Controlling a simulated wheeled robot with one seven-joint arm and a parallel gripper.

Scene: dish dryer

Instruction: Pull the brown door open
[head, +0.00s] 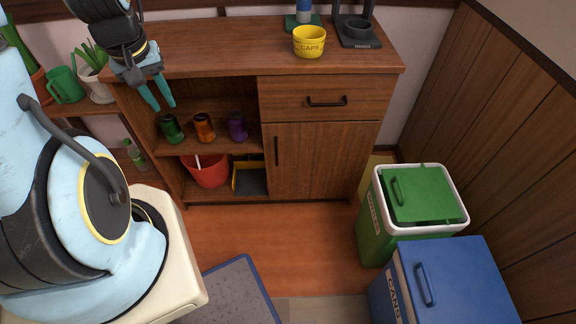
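The brown door (320,165) is the wooden cabinet door at the lower right of the cabinet, under a drawer. It looks closed. Its dark vertical handle (276,151) is on the left edge. My gripper (158,107) is at the upper left, in front of the cabinet's left side and the open shelf. Its two teal fingers point down and stand apart, with nothing seen between them. It is well to the left of the door handle and not touching it.
The drawer (325,98) above the door is shut. Open shelves left of the door hold several jars, a red bucket (207,171) and a dustpan (249,178). A green bin (412,208) and blue bin (450,285) stand at right. The floor before the door is clear.

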